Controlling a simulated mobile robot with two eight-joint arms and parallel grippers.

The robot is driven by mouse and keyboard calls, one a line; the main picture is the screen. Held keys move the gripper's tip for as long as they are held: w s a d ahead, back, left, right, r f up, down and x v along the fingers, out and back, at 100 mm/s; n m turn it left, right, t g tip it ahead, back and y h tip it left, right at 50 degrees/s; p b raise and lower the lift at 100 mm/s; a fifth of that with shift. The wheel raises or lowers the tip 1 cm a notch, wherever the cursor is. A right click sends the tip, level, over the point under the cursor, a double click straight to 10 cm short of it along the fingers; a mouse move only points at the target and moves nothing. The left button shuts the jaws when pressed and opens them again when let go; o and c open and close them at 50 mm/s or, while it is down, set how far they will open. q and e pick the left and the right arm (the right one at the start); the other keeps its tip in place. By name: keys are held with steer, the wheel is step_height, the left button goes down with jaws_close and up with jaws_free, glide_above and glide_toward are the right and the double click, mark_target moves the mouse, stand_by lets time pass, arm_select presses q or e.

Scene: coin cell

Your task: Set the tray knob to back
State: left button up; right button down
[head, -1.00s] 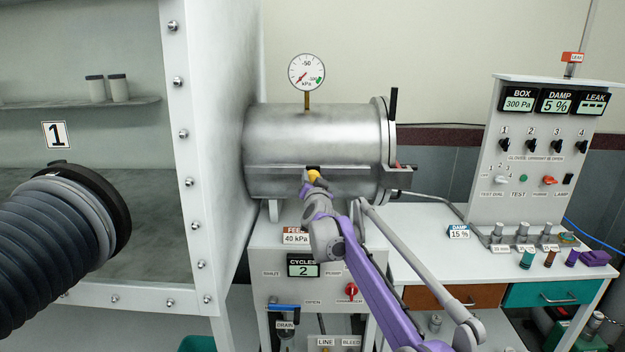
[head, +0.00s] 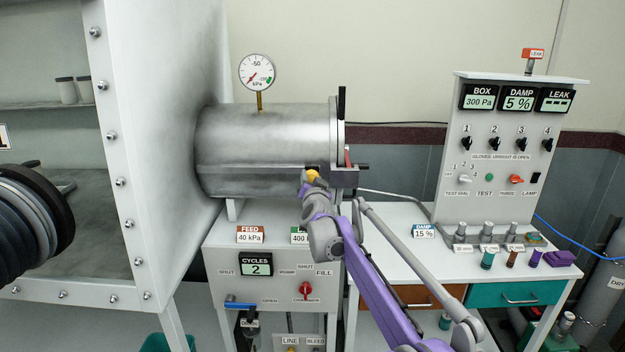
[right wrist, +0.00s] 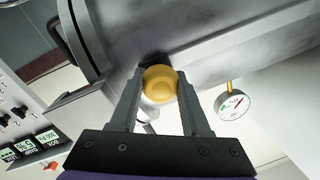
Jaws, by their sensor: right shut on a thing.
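The yellow tray knob (head: 313,175) is at the front of the steel cylinder (head: 260,150), on the long ledge along its lower side, close to the cylinder's right end. A dark block sits just behind the knob. My right gripper (head: 308,183) is shut on the knob. The right wrist view shows the round yellow knob (right wrist: 160,84) between both fingers of the right gripper (right wrist: 161,92). My left gripper is not in view.
A pressure gauge (head: 257,73) stands on the cylinder. A glovebox wall (head: 150,140) rises at left. Below is a cabinet (head: 225,238) with a CYCLES display reading 2. At right are a switch panel (head: 500,200) and a white bench (head: 400,245).

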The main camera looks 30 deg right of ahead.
steer(key=shift+s+d, duration=0.1)
steer(key=shift+d, duration=0.05)
steer(key=c, duration=0.7)
jaws_free()
steer(key=o, duration=0.3)
steer(key=shift+s+d, duration=0.1)
steer(key=shift+s+a, duration=0.2)
steer(key=shift+a, duration=0.05)
steer(key=b+v, duration=0.1)
steer(key=v, duration=0.9)
steer(key=shift+b, duration=0.35)
steer(key=shift+s, duration=0.1)
